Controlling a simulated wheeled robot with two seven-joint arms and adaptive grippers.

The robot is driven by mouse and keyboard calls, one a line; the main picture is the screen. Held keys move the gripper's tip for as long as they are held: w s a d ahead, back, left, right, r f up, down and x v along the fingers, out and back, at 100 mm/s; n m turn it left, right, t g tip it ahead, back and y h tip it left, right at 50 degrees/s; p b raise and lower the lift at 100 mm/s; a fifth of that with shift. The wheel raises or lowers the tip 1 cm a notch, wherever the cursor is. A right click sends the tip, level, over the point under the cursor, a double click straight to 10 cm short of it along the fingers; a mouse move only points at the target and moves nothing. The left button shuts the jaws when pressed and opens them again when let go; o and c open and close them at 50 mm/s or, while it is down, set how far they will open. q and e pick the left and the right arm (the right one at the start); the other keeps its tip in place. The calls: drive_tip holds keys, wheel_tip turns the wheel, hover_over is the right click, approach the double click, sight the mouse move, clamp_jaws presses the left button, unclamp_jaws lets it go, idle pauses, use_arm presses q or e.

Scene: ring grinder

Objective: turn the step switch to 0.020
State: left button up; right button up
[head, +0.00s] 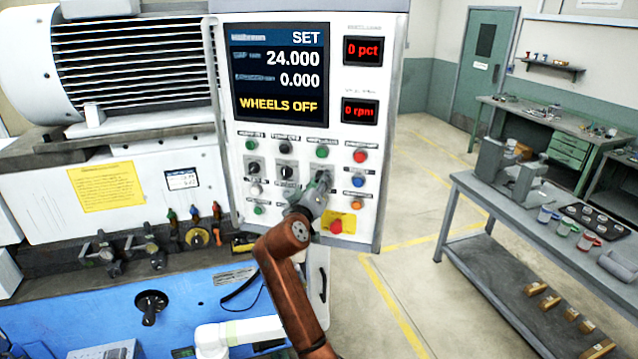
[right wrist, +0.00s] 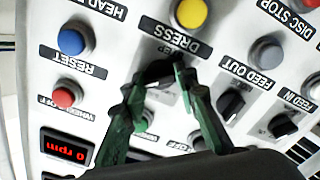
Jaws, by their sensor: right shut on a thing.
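The step switch (right wrist: 160,72) is a dark knob on the white control panel (head: 392,120), under a label of which only "EP" shows. My right gripper (right wrist: 163,84) has its green fingers on both sides of the knob and is shut on it. In the head view the right gripper (head: 321,184) covers the switch, so its pointer and scale cannot be read. The panel screen (head: 279,75) reads SET, 24.000, 0.000 and WHEELS OFF. My left gripper is not in view.
Close around the switch are a yellow button (right wrist: 191,13), a blue button (right wrist: 75,40), a red button (right wrist: 66,93) and the black feed-in knob (right wrist: 283,124). Two red displays (head: 363,50) read 0 pct and 0 rpm. A grey workbench (head: 470,187) stands at the right, beyond open floor.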

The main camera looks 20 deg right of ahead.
drive_tip(key=shift+f, duration=0.15)
drive_tip(key=o, duration=1.2)
drive_tip(key=shift+c, duration=0.2)
drive_tip(key=v, duration=1.2)
